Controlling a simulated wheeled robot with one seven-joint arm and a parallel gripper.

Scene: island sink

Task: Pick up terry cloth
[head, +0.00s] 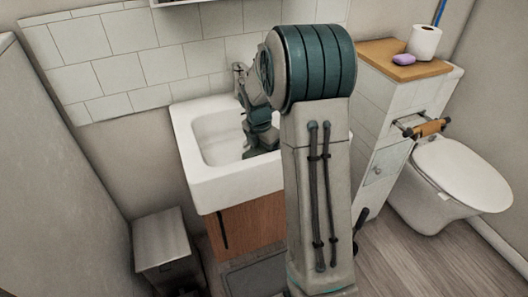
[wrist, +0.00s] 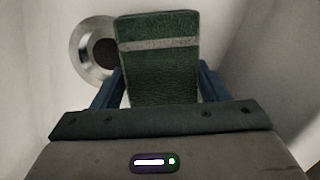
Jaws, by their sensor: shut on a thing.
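A dark green terry cloth (wrist: 160,75) with a pale grey stripe across it shows in the wrist view, between the two blue fingers of my gripper (wrist: 160,88). The fingers are shut on it from the left and right sides. Behind it is the inside of the white sink basin, with the round metal drain (wrist: 88,48) partly covered by the cloth. In the head view my arm reaches into the white sink (head: 222,186), and the cloth and fingertips are hidden there.
The tap (head: 240,75) stands at the back of the sink, close to my arm. A wooden-topped cabinet (head: 385,62) with a purple soap (head: 404,59) and a paper roll (head: 425,42) is right of it, then a toilet (head: 465,175). A metal bin (head: 162,238) stands at the lower left.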

